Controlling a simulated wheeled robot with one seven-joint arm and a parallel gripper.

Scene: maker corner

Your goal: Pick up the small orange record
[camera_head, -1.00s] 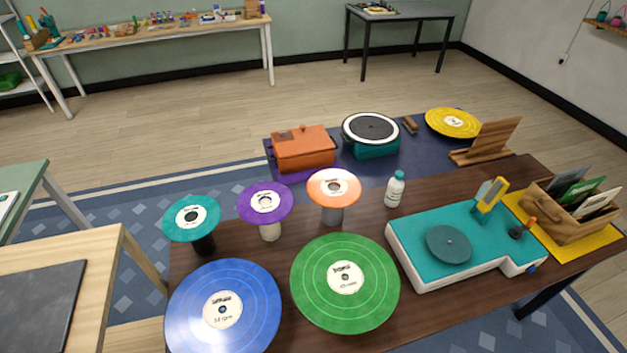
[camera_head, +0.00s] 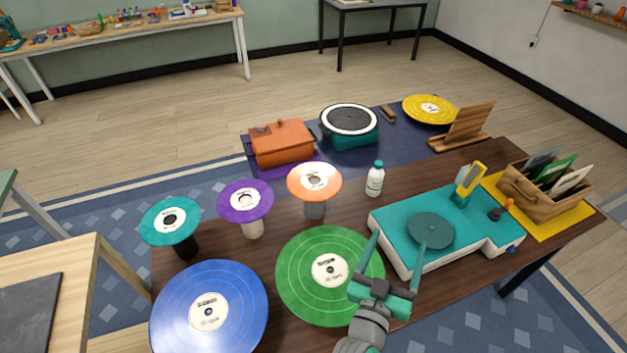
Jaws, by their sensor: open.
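The gripper and the record are clearly apart.
A purple record (camera_head: 234,204) and a teal record (camera_head: 163,230) sit on stands left of the orange one. A large green record (camera_head: 303,275) and blue record (camera_head: 240,318) lie nearer. A white bottle (camera_head: 374,183) stands right of it. A teal turntable (camera_head: 395,222) is farther right.

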